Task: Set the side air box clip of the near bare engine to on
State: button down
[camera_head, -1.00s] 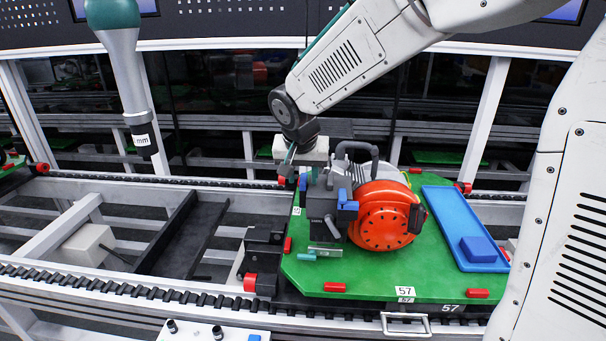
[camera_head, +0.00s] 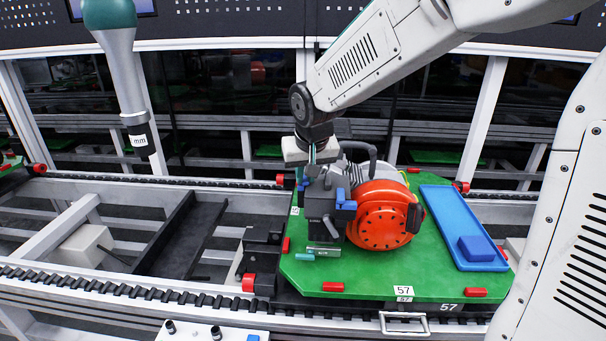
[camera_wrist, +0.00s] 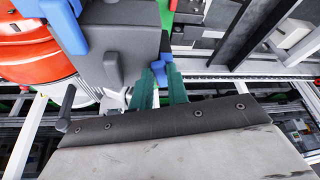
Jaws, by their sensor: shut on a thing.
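The near bare engine, with a round red housing (camera_head: 380,218), sits on a green pallet (camera_head: 345,278). Its dark grey air box (camera_head: 318,208) is at the engine's left and fills the upper middle of the wrist view (camera_wrist: 120,38). Blue clip parts show on the box's right in the head view (camera_head: 345,200). In the wrist view a small blue side clip (camera_wrist: 164,45) is at the box's right edge. My gripper (camera_wrist: 158,78) has its teal fingers shut on this side clip, and the fingers partly hide it. In the head view my gripper (camera_head: 309,172) is behind the box.
A blue tray (camera_head: 445,215) with a blue block (camera_head: 478,248) lies on the pallet's right. A black handle (camera_head: 360,152) rises behind the engine. Conveyor rails (camera_head: 130,292) run along the front. A grey-and-green hanging tool (camera_head: 128,85) is at the left.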

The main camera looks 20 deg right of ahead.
aim_at(317, 181)
jog(key=n, duration=0.1)
jog(key=d+n+y, duration=0.1)
jog(key=n, duration=0.1)
jog(key=shift+w+d+n+y, duration=0.1)
jog(key=shift+d+n+y, duration=0.1)
jog(key=shift+n+y, duration=0.1)
jog(key=n, duration=0.2)
jog(key=d+n+y, duration=0.1)
jog(key=shift+w+n+g, duration=0.25)
jog(key=shift+n+g, duration=0.05)
jog(key=n, duration=0.2)
jog(key=d+n+g+y, duration=0.1)
jog(key=shift+w+n, duration=0.3)
jog(key=shift+w, duration=0.05)
jog(key=shift+w+d+n+g+y, duration=0.1)
jog(key=shift+w+n+g+y, duration=0.2)
jog(key=shift+n, duration=0.55)
jog(key=shift+w+d+n+g+y, duration=0.1)
jog(key=shift+w+n+g+y, duration=0.15)
jog(key=shift+n, duration=0.6)
jog(key=shift+s, duration=0.1)
jog(key=c, duration=1.4)
grip_release()
jog(key=shift+o, duration=0.2)
